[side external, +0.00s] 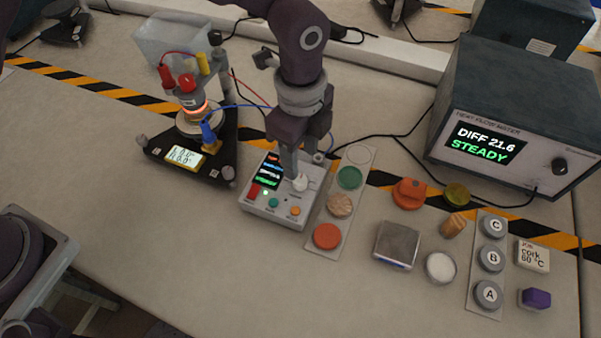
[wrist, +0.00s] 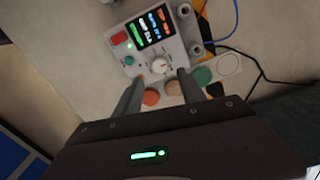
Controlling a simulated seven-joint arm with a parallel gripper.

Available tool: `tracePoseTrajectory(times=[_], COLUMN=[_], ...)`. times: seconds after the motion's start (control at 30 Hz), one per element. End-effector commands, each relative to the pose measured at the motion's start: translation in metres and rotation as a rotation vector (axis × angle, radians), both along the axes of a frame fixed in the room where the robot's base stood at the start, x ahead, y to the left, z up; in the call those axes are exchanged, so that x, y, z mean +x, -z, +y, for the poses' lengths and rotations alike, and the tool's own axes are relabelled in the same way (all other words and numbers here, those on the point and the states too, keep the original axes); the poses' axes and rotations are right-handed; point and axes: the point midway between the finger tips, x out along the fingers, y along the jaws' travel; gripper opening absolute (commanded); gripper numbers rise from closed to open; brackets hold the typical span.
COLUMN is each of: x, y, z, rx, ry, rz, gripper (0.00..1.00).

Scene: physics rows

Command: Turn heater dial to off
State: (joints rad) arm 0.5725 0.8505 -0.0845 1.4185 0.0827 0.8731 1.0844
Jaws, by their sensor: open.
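The heater dial (side external: 300,183) is a white round knob on the top of a light grey control box (side external: 275,213). In the wrist view the dial (wrist: 159,66) shows a small red mark on its face, and its printed labels are too small to read. My gripper (side external: 296,178) points down at the dial. In the wrist view my gripper (wrist: 156,78) has its fingers apart, one on each side of the dial. I cannot tell whether either finger touches it. The box also carries a small lit screen (wrist: 151,26) and a red switch (wrist: 119,38).
A strip with coloured discs (side external: 327,236) lies right of the box. A black-based apparatus (side external: 190,150) with a glowing ring stands to the left. A meter (side external: 510,130) reading "DIFF 21.6 STEADY" is at the right. Cables run behind the box. The front table area is clear.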

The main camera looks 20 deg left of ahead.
Motion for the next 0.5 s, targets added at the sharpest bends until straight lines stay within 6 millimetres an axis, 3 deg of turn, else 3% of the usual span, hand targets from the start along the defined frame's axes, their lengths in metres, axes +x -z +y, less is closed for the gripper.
tracePoseTrajectory(times=[0.3,0.5], x=[-0.001,0.0], y=[0.057,0.071], z=[0.0,0.0], rx=[0.003,0.002], ry=[0.004,0.002], rz=[0.005,0.003], gripper=[0.48,0.48])
